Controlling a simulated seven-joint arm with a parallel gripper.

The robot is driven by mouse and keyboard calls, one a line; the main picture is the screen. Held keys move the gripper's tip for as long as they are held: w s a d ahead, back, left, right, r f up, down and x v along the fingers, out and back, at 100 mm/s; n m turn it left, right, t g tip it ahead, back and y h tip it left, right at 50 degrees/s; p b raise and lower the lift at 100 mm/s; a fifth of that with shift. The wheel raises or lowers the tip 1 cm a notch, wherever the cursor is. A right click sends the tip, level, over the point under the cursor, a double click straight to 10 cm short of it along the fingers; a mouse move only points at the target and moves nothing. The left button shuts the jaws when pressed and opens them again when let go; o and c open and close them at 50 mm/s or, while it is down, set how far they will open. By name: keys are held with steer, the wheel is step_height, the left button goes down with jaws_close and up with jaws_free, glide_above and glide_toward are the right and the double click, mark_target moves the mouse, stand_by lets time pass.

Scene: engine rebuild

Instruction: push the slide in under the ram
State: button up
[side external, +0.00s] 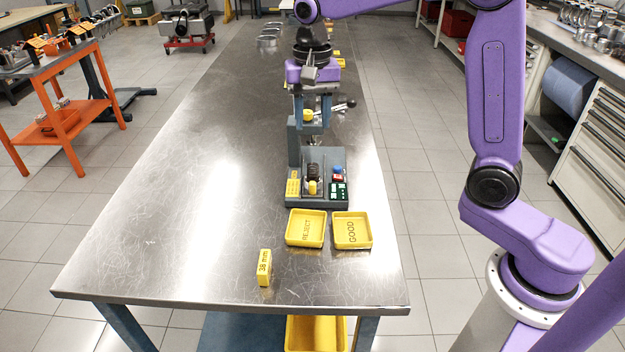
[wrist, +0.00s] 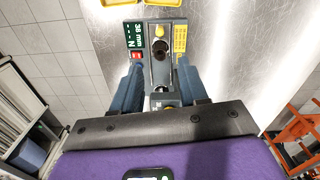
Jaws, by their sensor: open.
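The grey test stand (side external: 292,150) stands on the steel bench, with its column at the left. At the front of its base, a dark coil spring (side external: 314,171) stands just behind a yellow knob (side external: 312,188) on what looks like the slide. In the wrist view the spring (wrist: 160,48) shows as a dark round shape, with the knob (wrist: 160,31) beyond it. The ram is mostly hidden behind the stand's upper part and my gripper. My gripper (wrist: 160,72) is open and empty, with its blue fingers apart on either side of the stand, behind the spring.
Two yellow trays, REJECT (side external: 306,228) and GOOD (side external: 352,230), lie in front of the stand. A yellow 38 mm block (side external: 264,267) stands near the bench's front edge. The base carries a green display (side external: 338,191) and red button (wrist: 137,56). The bench at left is clear.

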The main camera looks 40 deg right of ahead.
mark_target(312, 182)
step_height(312, 182, down, 16)
steer(key=shift+f, duration=0.2)
stand_by(0.4)
jaws_close()
